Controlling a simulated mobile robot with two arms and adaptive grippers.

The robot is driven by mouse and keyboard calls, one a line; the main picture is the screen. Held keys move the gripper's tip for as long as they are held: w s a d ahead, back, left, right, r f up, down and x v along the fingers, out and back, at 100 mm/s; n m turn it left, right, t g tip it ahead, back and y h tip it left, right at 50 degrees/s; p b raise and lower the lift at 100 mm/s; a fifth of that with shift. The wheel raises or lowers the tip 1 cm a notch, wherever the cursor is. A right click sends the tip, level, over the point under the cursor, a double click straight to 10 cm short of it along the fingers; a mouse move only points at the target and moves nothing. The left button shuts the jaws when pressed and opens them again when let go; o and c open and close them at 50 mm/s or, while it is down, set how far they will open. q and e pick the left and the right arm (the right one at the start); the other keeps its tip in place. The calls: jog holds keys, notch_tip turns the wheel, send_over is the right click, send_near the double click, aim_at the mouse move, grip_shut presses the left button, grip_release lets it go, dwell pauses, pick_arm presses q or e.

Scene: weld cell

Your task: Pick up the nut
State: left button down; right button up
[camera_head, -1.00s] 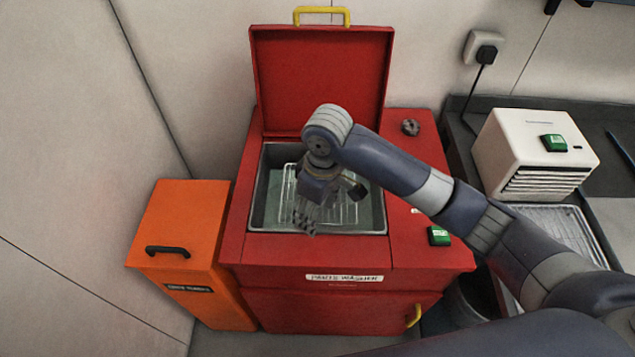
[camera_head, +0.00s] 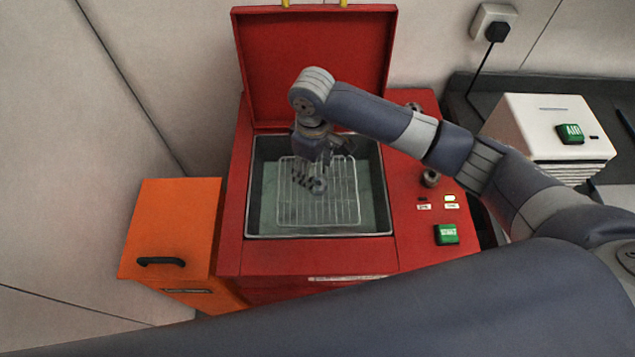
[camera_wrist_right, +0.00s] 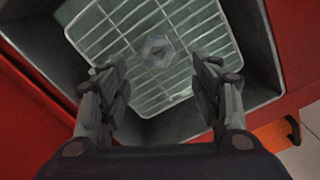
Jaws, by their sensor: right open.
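The nut (camera_wrist_right: 157,50) is a grey metal hex nut with a round hole. In the right wrist view it lies on the wire rack (camera_wrist_right: 110,30) in the washer basin, centred ahead of my fingers. In the head view a small grey round shape at my fingertips seems to be the nut (camera_head: 319,186). My right gripper (camera_head: 306,180) reaches down into the basin. In the wrist view the right gripper (camera_wrist_right: 158,82) is open and empty, one finger on each side of the line to the nut. Its exact height above the nut is unclear. My left gripper is not in view.
The red parts washer (camera_head: 232,210) has its lid (camera_head: 315,65) up behind the basin. Its right panel carries a green start button (camera_head: 446,234) and a knob (camera_head: 430,178). An orange bin (camera_head: 175,215) stands left; a white box (camera_head: 548,125) stands right. Basin walls surround the gripper.

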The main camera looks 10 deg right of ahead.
aim_at(317, 186)
jog(key=shift+f, duration=0.3)
jog(key=f, duration=0.1)
jog(key=f+p, duration=0.1)
jog(key=f, duration=0.1)
jog(key=f+p, duration=0.1)
jog(key=f, duration=0.1)
jog(key=shift+d, duration=0.25)
jog(key=shift+c, duration=1.1)
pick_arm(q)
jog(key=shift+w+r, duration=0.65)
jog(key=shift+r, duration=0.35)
pick_arm(e)
jog(key=c, duration=1.1)
